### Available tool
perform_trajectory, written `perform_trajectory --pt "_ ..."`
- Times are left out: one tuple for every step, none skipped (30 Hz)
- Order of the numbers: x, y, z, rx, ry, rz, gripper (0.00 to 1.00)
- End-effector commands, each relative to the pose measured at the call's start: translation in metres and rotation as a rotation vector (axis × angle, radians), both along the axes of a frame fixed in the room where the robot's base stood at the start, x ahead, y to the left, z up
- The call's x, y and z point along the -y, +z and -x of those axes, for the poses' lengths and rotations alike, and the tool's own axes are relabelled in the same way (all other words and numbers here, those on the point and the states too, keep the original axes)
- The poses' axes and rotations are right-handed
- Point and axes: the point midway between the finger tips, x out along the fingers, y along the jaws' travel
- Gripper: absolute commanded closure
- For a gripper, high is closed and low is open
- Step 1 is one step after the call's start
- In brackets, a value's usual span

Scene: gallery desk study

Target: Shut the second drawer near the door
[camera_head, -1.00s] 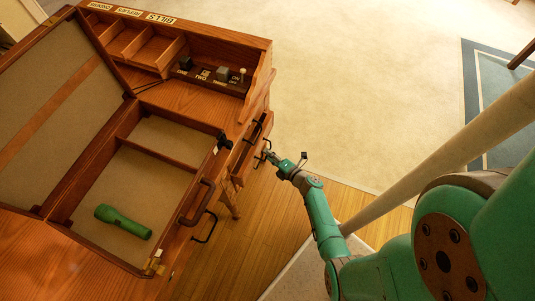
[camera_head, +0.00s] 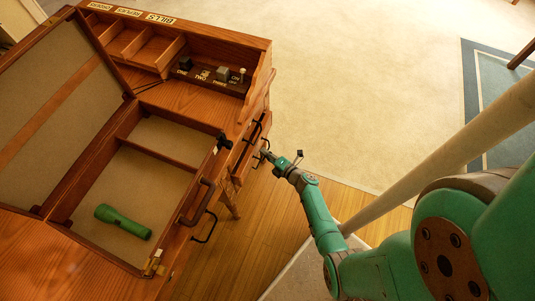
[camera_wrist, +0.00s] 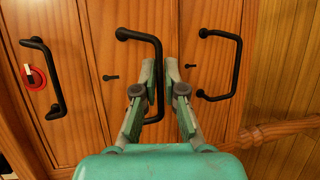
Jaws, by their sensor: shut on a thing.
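The wooden desk (camera_head: 185,112) stands at the left in the head view, with drawers on its right side. In the wrist view, the middle drawer front (camera_wrist: 105,25) has a black bar handle (camera_wrist: 157,48). My gripper (camera_wrist: 160,70) is shut on that handle, one finger on each side of the bar. In the head view my gripper (camera_head: 266,156) is at the desk's right side, by the drawer handles.
Neighbouring drawers have a left handle (camera_wrist: 45,78) beside a red tag (camera_wrist: 33,76) and a right handle (camera_wrist: 238,65). A green flashlight (camera_head: 122,222) lies in the open desk compartment. Open floor (camera_head: 350,90) lies beyond.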

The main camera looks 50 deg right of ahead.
Motion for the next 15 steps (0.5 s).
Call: perform_trajectory --pt "-0.002 0.001 -0.007 0.001 0.003 0.003 1.0" --pt "-0.003 0.001 -0.012 0.002 0.004 0.002 1.0" --pt "-0.005 0.001 -0.017 0.001 0.003 0.003 1.0" --pt "-0.007 0.0 -0.02 0.0 0.003 0.001 1.0" --pt "-0.008 0.0 -0.024 0.001 0.003 0.0 1.0" --pt "-0.009 0.0 -0.028 0.0 0.002 0.002 1.0" --pt "-0.01 0.0 -0.03 0.0 0.002 0.003 1.0" --pt "-0.011 0.001 -0.033 0.0 0.001 0.002 1.0" --pt "-0.012 0.001 -0.035 0.0 0.001 0.001 1.0" --pt "-0.012 0.0 -0.036 -0.001 0.001 0.001 1.0" --pt "-0.013 0.0 -0.036 -0.001 0.0 0.001 1.0" --pt "-0.013 0.0 -0.037 -0.001 0.0 0.002 1.0" --pt "-0.013 0.0 -0.037 -0.001 0.0 0.002 1.0" --pt "-0.013 0.0 -0.037 -0.001 0.0 0.002 1.0" --pt "-0.013 0.001 -0.037 -0.001 0.0 0.002 1.0"
